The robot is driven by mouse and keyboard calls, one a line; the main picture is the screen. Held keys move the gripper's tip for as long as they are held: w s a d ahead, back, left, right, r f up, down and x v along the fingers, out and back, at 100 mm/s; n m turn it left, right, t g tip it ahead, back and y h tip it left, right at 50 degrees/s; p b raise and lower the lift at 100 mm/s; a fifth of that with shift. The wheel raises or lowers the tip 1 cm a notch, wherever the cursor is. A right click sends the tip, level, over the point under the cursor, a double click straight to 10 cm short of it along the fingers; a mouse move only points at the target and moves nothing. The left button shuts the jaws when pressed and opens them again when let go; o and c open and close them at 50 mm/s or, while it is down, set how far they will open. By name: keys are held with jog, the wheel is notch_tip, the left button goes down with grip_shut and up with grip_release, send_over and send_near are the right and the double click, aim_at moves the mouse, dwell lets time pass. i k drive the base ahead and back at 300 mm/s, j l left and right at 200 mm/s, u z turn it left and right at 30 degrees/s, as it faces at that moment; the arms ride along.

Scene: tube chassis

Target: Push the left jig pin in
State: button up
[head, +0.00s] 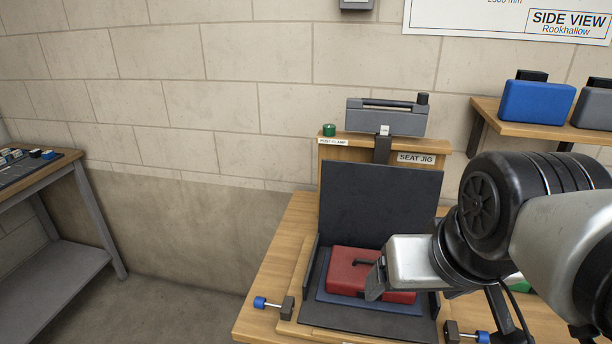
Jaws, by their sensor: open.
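The left jig pin (260,303) has a blue knob and a thin metal shaft. Its shaft runs into a dark block (287,308) at the left front of the jig, and a length of shaft shows between knob and block. The right jig pin (482,337), also blue-knobbed, sits by a dark block (451,332) at the lower right. My gripper (376,284) is over the right part of a red seat pad (346,273), well right of the left pin. It is open, its fingers seen partly edge-on; whether it touches the pad is unclear.
The red pad lies on a blue sheet (325,292) in the jig, before an upright dark panel (375,210). A clamp (387,117) stands above the jig. Bare table lies around the left pin. A side bench (50,170) is far left; blue and grey cases rest on a right shelf.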

aim_at(260, 303)
jog(key=j+z, duration=0.35)
jog(key=j, duration=1.45)
jog(key=k, duration=0.25)
jog(key=j+z, duration=0.2)
jog(key=z, duration=0.15)
jog(key=i+j+z, duration=0.1)
jog(key=z, duration=0.2)
jog(key=j+z, duration=0.35)
jog(key=u, duration=0.5)
jog(key=k, duration=0.2)
jog(key=z, duration=0.5)
